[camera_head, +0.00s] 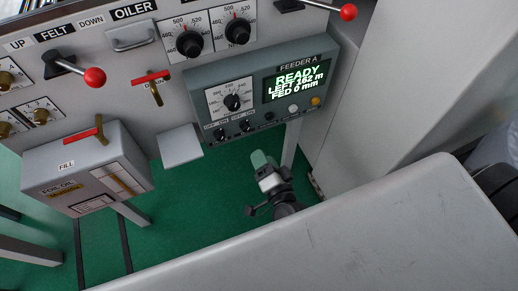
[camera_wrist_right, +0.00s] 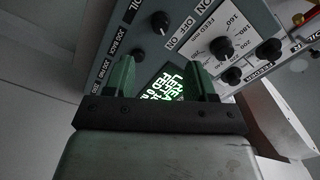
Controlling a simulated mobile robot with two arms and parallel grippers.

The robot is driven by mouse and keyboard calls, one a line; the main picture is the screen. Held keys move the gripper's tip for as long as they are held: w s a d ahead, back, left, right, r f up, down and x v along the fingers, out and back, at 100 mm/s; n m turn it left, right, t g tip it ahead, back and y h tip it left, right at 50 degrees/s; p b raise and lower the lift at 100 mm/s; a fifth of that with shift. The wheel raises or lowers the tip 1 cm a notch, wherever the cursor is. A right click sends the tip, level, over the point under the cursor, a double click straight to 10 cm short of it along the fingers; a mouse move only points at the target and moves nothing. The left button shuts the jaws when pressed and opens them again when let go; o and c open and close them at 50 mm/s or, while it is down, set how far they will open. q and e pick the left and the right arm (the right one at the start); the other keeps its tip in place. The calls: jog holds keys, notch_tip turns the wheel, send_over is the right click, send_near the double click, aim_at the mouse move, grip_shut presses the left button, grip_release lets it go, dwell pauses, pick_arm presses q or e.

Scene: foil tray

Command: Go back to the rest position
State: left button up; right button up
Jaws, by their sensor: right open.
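My right gripper (camera_head: 262,165) is in the lower middle of the head view, below the FEEDER A panel (camera_head: 197,82) and above the green floor. It looks apart from the panel. In the right wrist view its two green fingers (camera_wrist_right: 161,78) stand wide apart with nothing between them. Beyond them in that view are the tilted panel's lit screen (camera_wrist_right: 160,92) and a black knob (camera_wrist_right: 222,46). In the head view the screen reads READY, LEFT 162 m, FED 0 mm. My left gripper is in neither view.
A large pale grey surface (camera_head: 380,230) fills the lower right, close to my right arm. A grey oil box (camera_head: 85,170) with a red-handled valve stands at left. Red-knobbed levers (camera_head: 94,77) and (camera_head: 348,12) stick out. Open green floor (camera_head: 200,215) lies below.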

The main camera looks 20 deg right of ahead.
jog(key=shift+s, duration=0.1)
dwell(0.5)
jog(key=s+d+f+n+g+y+p, duration=0.1)
jog(key=s+f+n+g+p, duration=0.3)
jog(key=f, duration=0.5)
jog(key=s+f+n+g+p, duration=0.2)
jog(key=s+f+n+g, duration=0.2)
jog(key=s+f, duration=0.4)
pick_arm(q)
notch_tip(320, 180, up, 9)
jog(key=p, duration=0.3)
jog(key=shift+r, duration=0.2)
pick_arm(e)
jog(key=s+d+f+n+g, duration=0.2)
jog(key=s+f+g, duration=0.1)
jog(key=s, duration=0.4)
jog(key=s+d+f+n+g+h, duration=0.1)
jog(key=s+d+f+n+g, duration=0.1)
jog(key=s, duration=0.5)
jog(key=s+d+f+n+g, duration=0.2)
jog(key=s+d+f+g, duration=0.1)
jog(key=s+f, duration=0.3)
jog(key=shift+s+g+h, duration=0.3)
jog(key=shift+s+g, duration=0.15)
jog(key=shift+g, duration=0.05)
